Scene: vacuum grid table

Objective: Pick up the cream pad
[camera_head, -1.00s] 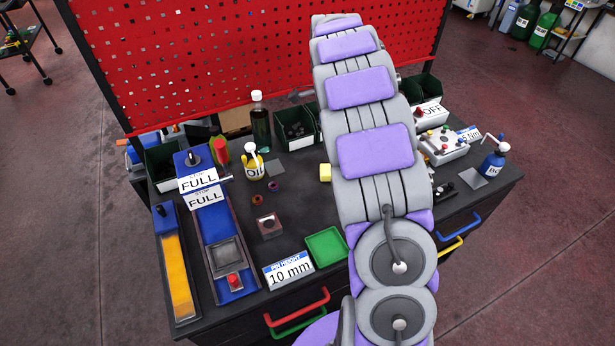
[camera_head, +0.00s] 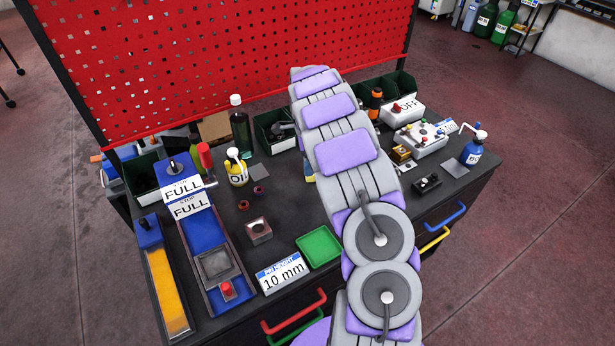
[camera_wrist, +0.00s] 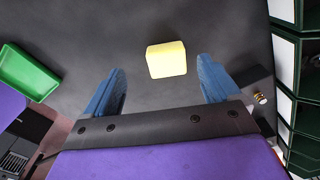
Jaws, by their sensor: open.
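The cream pad (camera_wrist: 167,60) is a small pale-yellow block on the dark tabletop in the wrist view. It lies ahead of my gripper, roughly between the lines of its two blue fingers. My gripper (camera_wrist: 162,72) is open, with nothing held between the fingers. The frame does not clearly show how high the fingers are above the table. In the head view my arm covers nearly all of the pad, and my gripper is hidden behind the arm.
A green tray (camera_head: 319,247) sits at the table's front, also at left in the wrist view (camera_wrist: 25,72). Green bins (camera_head: 272,130) line the back before a red pegboard (camera_head: 230,60). An oil bottle (camera_head: 237,168) stands left of my arm, a control box (camera_head: 421,138) right.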

